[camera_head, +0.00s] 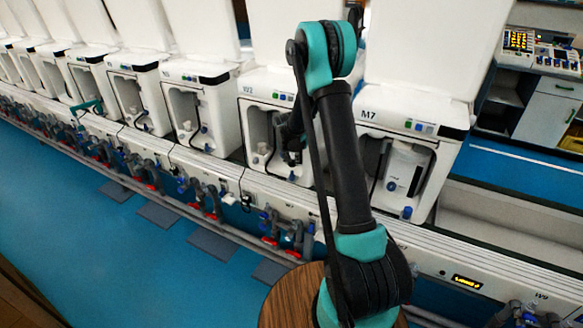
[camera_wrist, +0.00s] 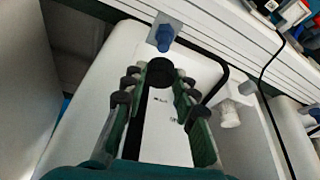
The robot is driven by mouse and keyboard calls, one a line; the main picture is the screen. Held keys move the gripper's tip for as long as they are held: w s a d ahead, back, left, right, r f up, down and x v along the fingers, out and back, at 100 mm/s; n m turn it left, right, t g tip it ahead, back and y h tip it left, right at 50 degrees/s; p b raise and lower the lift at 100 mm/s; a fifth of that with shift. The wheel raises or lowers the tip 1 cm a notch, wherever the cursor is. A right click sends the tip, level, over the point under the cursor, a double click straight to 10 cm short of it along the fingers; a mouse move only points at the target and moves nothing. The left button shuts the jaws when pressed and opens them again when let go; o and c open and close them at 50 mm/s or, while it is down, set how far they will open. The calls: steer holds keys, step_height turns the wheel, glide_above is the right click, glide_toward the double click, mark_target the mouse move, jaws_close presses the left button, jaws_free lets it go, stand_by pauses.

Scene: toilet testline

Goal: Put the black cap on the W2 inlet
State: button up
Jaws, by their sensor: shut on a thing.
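The round black cap (camera_wrist: 159,72) shows between the far ends of my gripper's green fingers in the wrist view. My gripper (camera_wrist: 160,80) is shut on it. In the head view, my gripper (camera_head: 291,150) is dark and small, in front of the recess of the white unit marked W2 (camera_head: 248,91); the cap cannot be made out there. A white fitting (camera_wrist: 229,112) stands to the right of the fingers in the wrist view, apart from the cap. A blue-ended fitting (camera_wrist: 163,36) lies beyond the cap. I cannot tell which fitting is the W2 inlet.
The unit marked M7 (camera_head: 400,150) stands right of my gripper, and more white units stretch left. A black hose (camera_wrist: 214,86) curves close to the right finger. A ledge with pipes and valves (camera_head: 285,228) runs below the units. Blue floor (camera_head: 90,250) is open at left.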

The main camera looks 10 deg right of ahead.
mark_target(291, 163)
steer(key=shift+f, duration=1.7)
steer(key=shift+f, duration=0.6)
steer(key=o, duration=0.7)
steer(key=shift+o, duration=0.2)
steer(key=shift+r, duration=0.5)
steer(key=v, duration=1.2)
steer(key=s+d+r+n+y, duration=0.1)
steer(key=s+d+r, duration=0.15)
steer(key=s, duration=0.65)
steer(key=s+d+r+n, duration=0.1)
steer(key=s+d+r, duration=0.15)
steer(key=s, duration=0.55)
steer(key=s+f+n, duration=0.2)
steer(key=s, duration=1.8)
steer(key=shift+d+n+y, duration=0.3)
steer(key=shift+d+y, duration=0.1)
